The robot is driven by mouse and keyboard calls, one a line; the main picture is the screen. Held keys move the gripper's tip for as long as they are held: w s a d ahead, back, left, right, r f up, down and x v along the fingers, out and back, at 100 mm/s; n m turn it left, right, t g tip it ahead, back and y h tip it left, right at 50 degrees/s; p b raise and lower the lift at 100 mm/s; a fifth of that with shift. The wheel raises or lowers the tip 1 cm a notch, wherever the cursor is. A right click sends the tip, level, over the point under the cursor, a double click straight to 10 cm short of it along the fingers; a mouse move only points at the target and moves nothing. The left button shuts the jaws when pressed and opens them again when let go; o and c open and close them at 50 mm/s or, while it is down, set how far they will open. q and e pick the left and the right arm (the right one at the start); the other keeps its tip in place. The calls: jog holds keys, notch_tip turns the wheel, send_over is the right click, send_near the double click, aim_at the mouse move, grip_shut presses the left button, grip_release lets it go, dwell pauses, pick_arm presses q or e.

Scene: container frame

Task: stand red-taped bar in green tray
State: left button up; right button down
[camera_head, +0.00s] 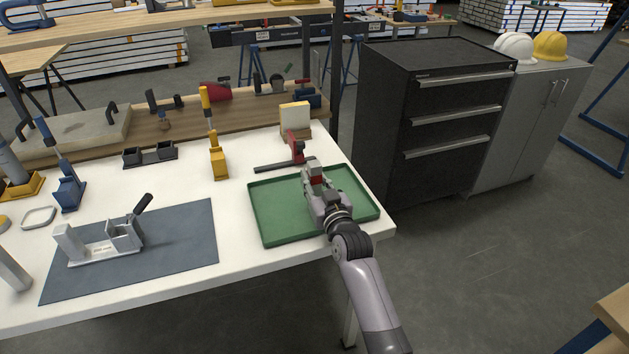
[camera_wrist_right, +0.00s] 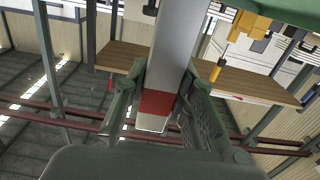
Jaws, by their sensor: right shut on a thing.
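The red-taped bar (camera_wrist_right: 175,45) is pale grey, with a red band (camera_wrist_right: 157,103) near one end. My right gripper (camera_wrist_right: 163,95) is shut around it close to the band. In the head view my right gripper (camera_head: 317,178) is over the green tray (camera_head: 278,225), and a bit of red tape (camera_head: 318,181) shows between its fingers. The gripper hides most of the bar there, so I cannot tell whether its far end touches the tray. A green strip of the tray (camera_wrist_right: 285,10) shows at the top of the wrist view. My left gripper is not in view.
A red clamp (camera_head: 297,150) with a dark bar and a cream block on a wooden stand (camera_head: 294,118) are just behind the tray. A yellow clamp (camera_head: 216,155) stands to its left. A metal fixture (camera_head: 105,243) sits on a grey mat (camera_head: 185,255).

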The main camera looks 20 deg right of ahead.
jog(key=shift+f, duration=0.1)
jog(key=c, duration=1.3)
grip_release()
jog(key=shift+r, duration=0.3)
jog(key=s, duration=1.2)
jog(key=shift+d+f, duration=0.1)
jog(key=shift+d, duration=0.05)
